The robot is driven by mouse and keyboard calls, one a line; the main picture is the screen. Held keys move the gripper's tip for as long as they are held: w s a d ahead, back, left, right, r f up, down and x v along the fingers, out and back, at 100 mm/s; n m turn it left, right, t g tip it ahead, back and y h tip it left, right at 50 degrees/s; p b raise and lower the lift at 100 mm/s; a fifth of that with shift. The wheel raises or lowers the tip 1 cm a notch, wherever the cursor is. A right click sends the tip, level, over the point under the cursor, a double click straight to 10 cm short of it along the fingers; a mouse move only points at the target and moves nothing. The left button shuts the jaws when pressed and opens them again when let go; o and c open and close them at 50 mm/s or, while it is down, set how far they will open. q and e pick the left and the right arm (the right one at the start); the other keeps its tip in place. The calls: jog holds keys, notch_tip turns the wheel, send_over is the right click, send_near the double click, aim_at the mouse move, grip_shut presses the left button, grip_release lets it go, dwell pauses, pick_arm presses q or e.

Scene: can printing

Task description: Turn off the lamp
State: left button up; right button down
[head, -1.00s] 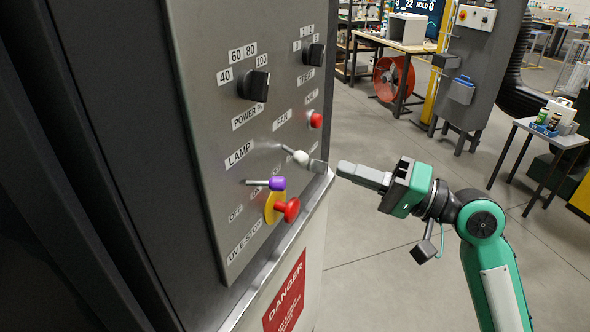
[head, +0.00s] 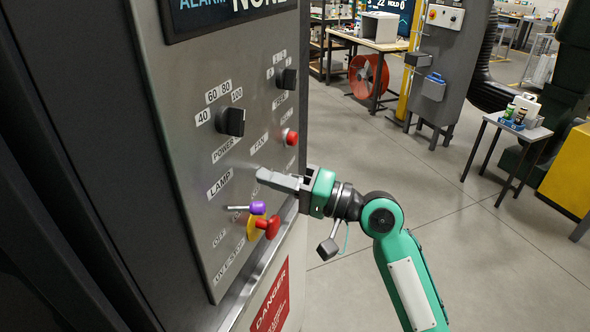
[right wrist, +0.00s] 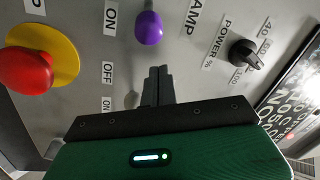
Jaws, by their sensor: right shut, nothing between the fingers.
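A grey control panel (head: 178,105) carries the label LAMP (head: 219,184). Below that label a lever with a purple tip (head: 257,208) sticks out; its tip also shows at the top of the right wrist view (right wrist: 148,27). Whether the lever points at ON or OFF I cannot tell. My right gripper (head: 262,175) is shut and empty, in front of the panel, up and right of the purple tip in the head view. Its closed fingertips (right wrist: 157,72) lie just below the purple tip in the right wrist view, apparently apart from it. My left gripper is not in view.
A red emergency-stop button (head: 268,227) on a yellow disc is close beside the purple lever. A black power knob (head: 230,121) and a red button (head: 291,137) are higher on the panel. A ledge runs along the panel's lower edge.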

jog(key=shift+s+f+p, duration=0.3)
jog(key=shift+s+f, duration=0.1)
jog(key=shift+s, duration=0.35)
jog(key=shift+s+f+p, duration=0.3)
jog(key=shift+s+f, duration=0.1)
jog(key=shift+s, duration=0.35)
jog(key=shift+d, duration=0.1)
